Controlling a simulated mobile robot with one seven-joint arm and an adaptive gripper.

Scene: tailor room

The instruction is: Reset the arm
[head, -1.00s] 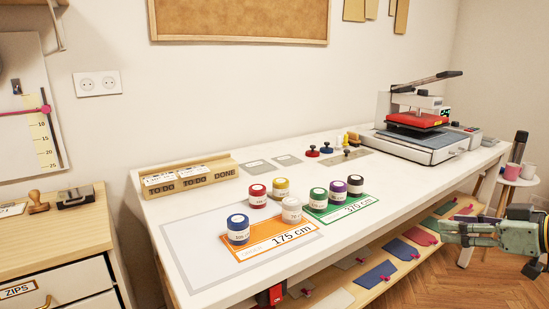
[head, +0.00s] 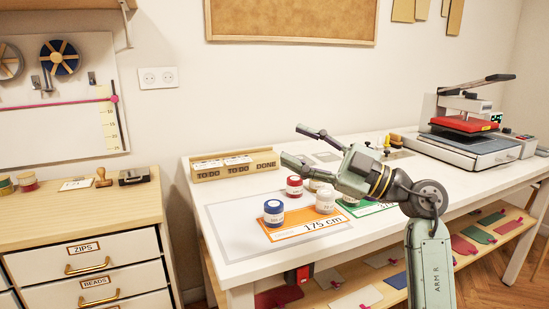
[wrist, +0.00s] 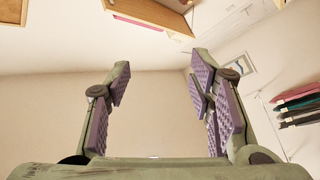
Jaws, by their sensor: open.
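My gripper (head: 303,145) is above the white table (head: 230,238) in the head view, with its fingers pointing left toward the wall. The fingers are spread apart with nothing between them. In the wrist view the gripper (wrist: 160,85) also shows open, its purple ridged pads apart with only wall behind. My arm rises from the lower right of the head view and hides part of the table, including some jars behind it.
A blue-lidded jar (head: 274,212), a red-lidded jar (head: 294,187) and other jars stand near the orange card (head: 300,231). A wooden TO DO/DONE holder (head: 234,165) is behind. A heat press (head: 470,130) stands right. The table's left front is clear.

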